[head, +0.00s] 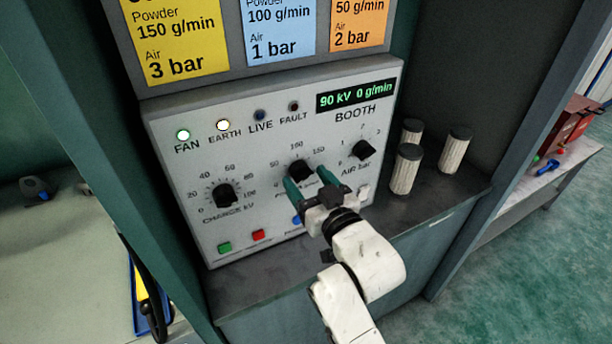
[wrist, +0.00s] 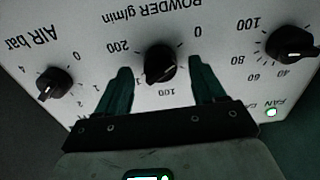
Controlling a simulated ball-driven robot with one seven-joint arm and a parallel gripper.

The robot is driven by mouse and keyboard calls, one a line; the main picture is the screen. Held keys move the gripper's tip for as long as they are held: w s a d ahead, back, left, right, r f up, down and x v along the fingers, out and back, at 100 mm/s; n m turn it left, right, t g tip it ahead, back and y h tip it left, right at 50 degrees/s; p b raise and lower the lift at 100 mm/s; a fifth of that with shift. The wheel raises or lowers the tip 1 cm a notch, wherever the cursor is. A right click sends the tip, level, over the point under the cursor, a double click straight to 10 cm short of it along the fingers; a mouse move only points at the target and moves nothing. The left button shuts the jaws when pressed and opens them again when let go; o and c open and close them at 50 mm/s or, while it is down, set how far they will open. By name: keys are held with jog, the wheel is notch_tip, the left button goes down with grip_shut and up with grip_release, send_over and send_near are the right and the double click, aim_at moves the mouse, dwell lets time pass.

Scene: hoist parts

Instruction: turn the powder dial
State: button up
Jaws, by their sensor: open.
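The powder dial (head: 301,170) is a black knob in the middle of the grey control panel (head: 170,150). In the wrist view, which shows the panel upside down, the powder dial (wrist: 160,62) sits between my fingers, with a pale mark on its side facing the 100. My gripper (head: 306,180) is open, with one green finger to each side of the dial. In the wrist view my gripper (wrist: 160,72) shows gaps between both fingers and the knob. The display (head: 356,96) reads 90 kV 0 g/min.
The charge dial (head: 225,194) is to the left and the air dial (head: 363,150) to the right. Green (head: 224,247) and red (head: 258,235) buttons sit below. Several ribbed cylinders (head: 454,152) stand on the shelf to the right. Setting cards (head: 181,40) hang above.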

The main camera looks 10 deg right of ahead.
jog(key=shift+w+a, duration=0.2)
jog(key=shift+w, duration=0.35)
jog(key=shift+c, duration=0.5)
jog(key=c, duration=1)
jog(key=shift+o, duration=0.2)
jog(key=shift+m, duration=0.4)
jog(key=m+p, duration=0.1)
jog(key=m, duration=0.3)
jog(key=shift+m, duration=0.3)
jog(key=m, duration=0.6)
jog(key=shift+m, duration=0.3)
